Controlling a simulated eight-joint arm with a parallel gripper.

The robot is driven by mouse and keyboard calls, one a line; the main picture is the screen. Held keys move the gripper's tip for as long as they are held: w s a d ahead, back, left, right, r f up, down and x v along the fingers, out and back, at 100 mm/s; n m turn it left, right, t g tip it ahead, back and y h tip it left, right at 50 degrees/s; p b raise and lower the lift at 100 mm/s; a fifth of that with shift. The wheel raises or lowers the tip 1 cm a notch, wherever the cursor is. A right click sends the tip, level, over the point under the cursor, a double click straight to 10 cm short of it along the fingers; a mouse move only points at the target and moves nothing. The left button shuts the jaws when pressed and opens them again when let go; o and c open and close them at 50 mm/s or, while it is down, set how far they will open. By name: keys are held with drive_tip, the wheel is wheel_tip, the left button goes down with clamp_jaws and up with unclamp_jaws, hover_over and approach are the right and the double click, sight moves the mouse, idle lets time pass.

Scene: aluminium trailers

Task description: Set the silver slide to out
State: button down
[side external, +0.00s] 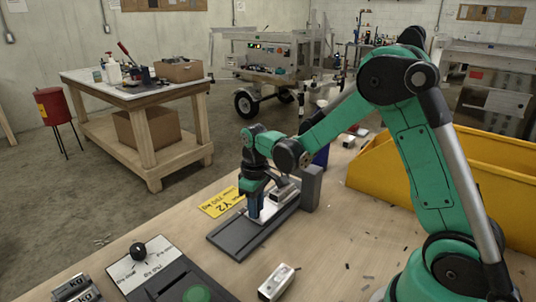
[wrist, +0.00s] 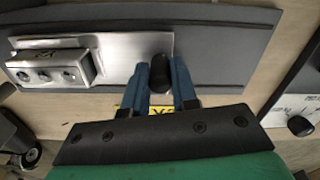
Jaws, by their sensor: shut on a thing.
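The silver slide (side external: 268,208) is a flat bright plate on a dark grey track (side external: 233,238). It sits toward the far end of the track, near an upright grey block (side external: 312,187). In the wrist view the slide (wrist: 118,62) carries a raised silver block at its left and a black knob (wrist: 160,72) at its right. My gripper (wrist: 168,82) has its blue fingers on either side of the knob, closed on it. In the side view my gripper (side external: 255,206) points down at the slide. The fingers partly hide the knob.
The track's near left end (side external: 222,240) is bare. A yellow tag (side external: 218,202) lies beside the track. A black dial (side external: 137,251) and a green button (side external: 197,294) stand in front. A loose silver block (side external: 277,281) lies nearby; a yellow bin (side external: 385,175) is at right.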

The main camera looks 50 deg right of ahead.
drive_tip(key=a, duration=1)
drive_tip(key=c, duration=0.7)
unclamp_jaws()
drive_tip(key=shift+d, duration=0.1)
drive_tip(key=shift+r, duration=2.8)
